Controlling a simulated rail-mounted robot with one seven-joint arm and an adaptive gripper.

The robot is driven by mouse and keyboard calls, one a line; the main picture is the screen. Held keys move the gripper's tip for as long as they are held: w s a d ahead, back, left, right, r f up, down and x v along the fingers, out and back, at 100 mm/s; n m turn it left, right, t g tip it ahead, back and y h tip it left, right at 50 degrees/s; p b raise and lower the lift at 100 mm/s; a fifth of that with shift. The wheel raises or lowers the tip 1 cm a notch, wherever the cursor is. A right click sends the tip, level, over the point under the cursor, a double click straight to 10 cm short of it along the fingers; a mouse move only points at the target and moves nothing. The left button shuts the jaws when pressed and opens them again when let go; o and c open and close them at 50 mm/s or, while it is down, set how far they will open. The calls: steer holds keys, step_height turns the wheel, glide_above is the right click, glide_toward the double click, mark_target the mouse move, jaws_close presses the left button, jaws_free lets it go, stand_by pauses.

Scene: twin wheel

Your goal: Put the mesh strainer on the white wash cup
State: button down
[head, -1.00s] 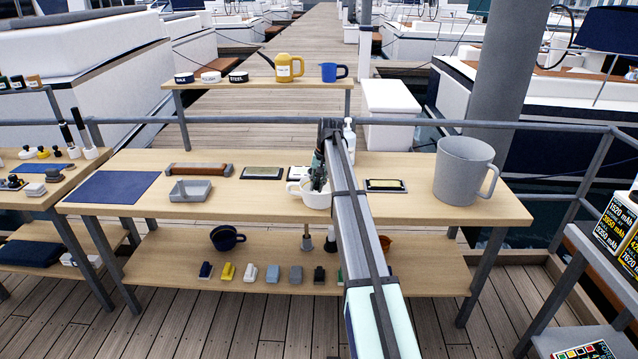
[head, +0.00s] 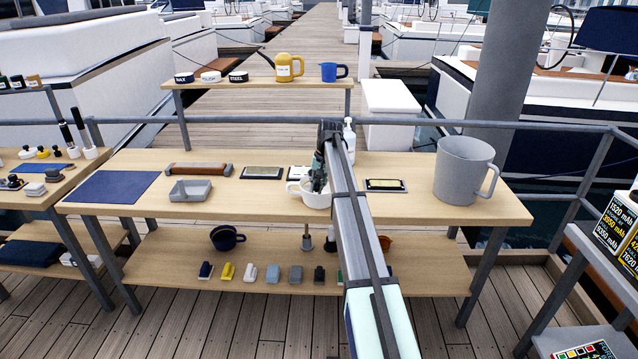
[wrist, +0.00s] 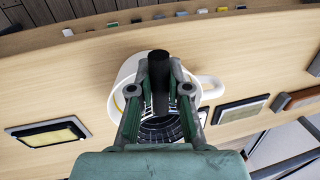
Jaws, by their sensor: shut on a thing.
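The white wash cup (head: 316,199) stands on the bench, its handle to the left in the head view. In the wrist view the cup (wrist: 127,72) is seen from above, handle to the right. My gripper (wrist: 160,90) is shut on the black handle of the mesh strainer (wrist: 160,130). The strainer's dark mesh bowl shows between my fingers, over the cup's opening. I cannot tell whether it touches the rim. In the head view my gripper (head: 318,175) is at the cup, and my arm hides much of that area.
A large grey mug (head: 463,172) stands at the right of the bench. A framed plate (head: 386,185) lies right of the cup, another (head: 262,173) to its left. A grey tray (head: 191,191) and blue mat (head: 117,187) lie further left. A pump bottle (head: 349,140) stands behind.

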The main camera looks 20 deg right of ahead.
steer(key=shift+f+b, duration=0.35)
steer(key=shift+f, duration=1.35)
stand_by(0.8)
steer(key=c, duration=0.7)
jaws_free()
